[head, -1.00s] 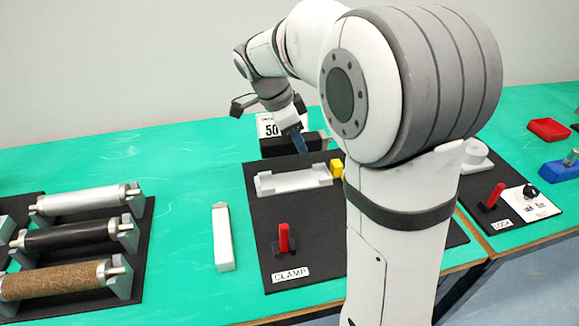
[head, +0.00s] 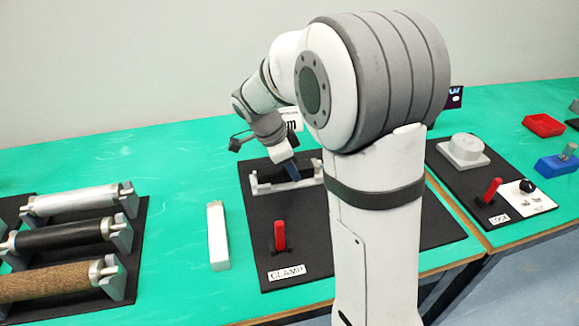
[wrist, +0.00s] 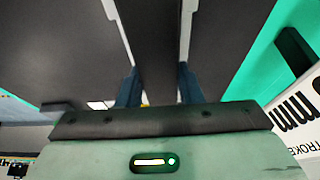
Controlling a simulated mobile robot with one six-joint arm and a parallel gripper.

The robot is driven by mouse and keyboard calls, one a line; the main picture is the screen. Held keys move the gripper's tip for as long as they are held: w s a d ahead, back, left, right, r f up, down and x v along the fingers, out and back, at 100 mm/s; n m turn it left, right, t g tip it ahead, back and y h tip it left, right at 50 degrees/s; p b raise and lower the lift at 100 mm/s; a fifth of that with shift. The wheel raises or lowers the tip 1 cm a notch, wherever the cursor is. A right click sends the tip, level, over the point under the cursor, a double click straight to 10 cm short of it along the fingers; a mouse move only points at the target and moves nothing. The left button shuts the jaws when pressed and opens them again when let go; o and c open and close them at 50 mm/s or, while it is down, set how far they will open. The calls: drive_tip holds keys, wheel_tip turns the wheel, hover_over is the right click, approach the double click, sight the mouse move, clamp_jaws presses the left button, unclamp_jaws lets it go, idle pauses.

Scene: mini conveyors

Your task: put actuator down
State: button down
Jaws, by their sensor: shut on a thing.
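The actuator (head: 268,166) is a dark block. In the head view it is at the light-grey cradle (head: 262,188) on the black mat, partly behind the cradle's near edge; I cannot tell whether it rests on the cradle. My gripper (head: 291,172) has blue fingers and points down over the cradle. In the wrist view my gripper (wrist: 157,85) is shut on the actuator (wrist: 155,55), a dark bar running between both fingers.
A red clamp lever (head: 279,238) stands in front of the cradle. A white block (head: 217,236) and a rack of rollers (head: 70,236) are on the left. A lock lever (head: 488,192) is on the right mat.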

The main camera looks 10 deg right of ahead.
drive_tip(key=c, duration=1)
unclamp_jaws()
drive_tip(key=p+v, duration=0.2)
drive_tip(key=v, duration=1)
drive_tip(key=s+d+f+n+y, duration=0.1)
drive_tip(key=s+f+n, duration=0.1)
drive_tip(key=s+n, duration=0.3)
drive_tip(key=s+d+f+n+t+y, duration=0.1)
drive_tip(key=s+d+f+n+y, duration=0.1)
drive_tip(key=s+n, duration=0.4)
drive_tip(key=s+d+f+n+y, duration=0.1)
drive_tip(key=s+f+n, duration=0.2)
drive_tip(key=s+n, duration=0.3)
drive_tip(key=shift+s+d+t+y, duration=0.15)
drive_tip(key=shift+s+d+t, duration=0.05)
drive_tip(key=shift+s, duration=0.65)
drive_tip(key=shift+s+d+t+y, duration=0.15)
drive_tip(key=shift+s+d+t, duration=0.05)
drive_tip(key=shift+s, duration=0.6)
drive_tip(key=shift+s+a+f+n, duration=0.15)
drive_tip(key=shift+s+a+n, duration=0.15)
drive_tip(key=shift+n, duration=0.2)
